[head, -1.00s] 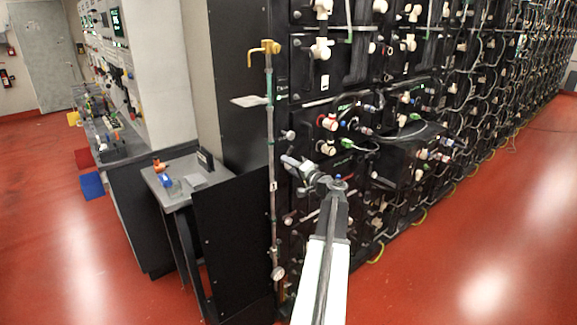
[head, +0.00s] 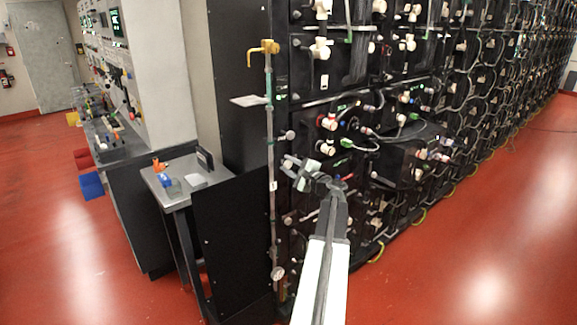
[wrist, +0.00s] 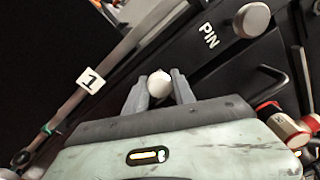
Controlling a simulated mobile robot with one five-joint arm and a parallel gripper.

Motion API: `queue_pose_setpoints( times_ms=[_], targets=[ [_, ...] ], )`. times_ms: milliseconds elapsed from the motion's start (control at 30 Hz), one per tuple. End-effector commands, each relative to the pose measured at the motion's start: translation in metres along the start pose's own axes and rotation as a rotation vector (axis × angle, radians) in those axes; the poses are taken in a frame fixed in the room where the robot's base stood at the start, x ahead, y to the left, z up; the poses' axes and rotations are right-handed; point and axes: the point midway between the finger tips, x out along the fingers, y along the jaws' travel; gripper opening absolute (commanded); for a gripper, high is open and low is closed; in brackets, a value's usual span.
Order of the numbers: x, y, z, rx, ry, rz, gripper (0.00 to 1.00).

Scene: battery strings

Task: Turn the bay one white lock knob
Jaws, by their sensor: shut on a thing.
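The white lock knob (wrist: 159,84) is small and round and sits on the black panel near the "1" label. In the wrist view my gripper (wrist: 158,88) has one finger on each side of it and is shut on it. The gripper's roll looks tilted against the slanting panel edges. In the head view my gripper (head: 288,167) is at the left end of the battery rack, and the knob is too small to make out between the fingers. The "1" label (wrist: 90,80) is on the upright strip to the left.
A larger pale knob (wrist: 252,19) stands beside the "PIN" lettering at upper right. Red and cream connectors (wrist: 288,125) are close to the right of my gripper. In the head view, a vertical pipe with a yellow handle (head: 264,47) runs just left of the rack. Red floor (head: 480,260) is clear at right.

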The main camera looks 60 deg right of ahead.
Motion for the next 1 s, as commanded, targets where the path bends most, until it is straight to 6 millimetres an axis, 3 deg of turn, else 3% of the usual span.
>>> queue_pose_setpoints(
  times_ms=[300,833,867,900,1000],
  targets=[
    [-0.0003,0.0001,-0.0011,0.11,0.003,0.0,0.0],
    [-0.0012,0.001,-0.0023,0.129,0.006,0.002,0.0],
    [-0.0012,0.001,-0.0023,0.129,0.006,0.002,0.38],
    [-0.0013,0.0009,-0.0023,0.129,0.006,0.002,0.49],
    [-0.001,0.0009,-0.0017,0.129,0.004,0.001,0.52]
  ],
)
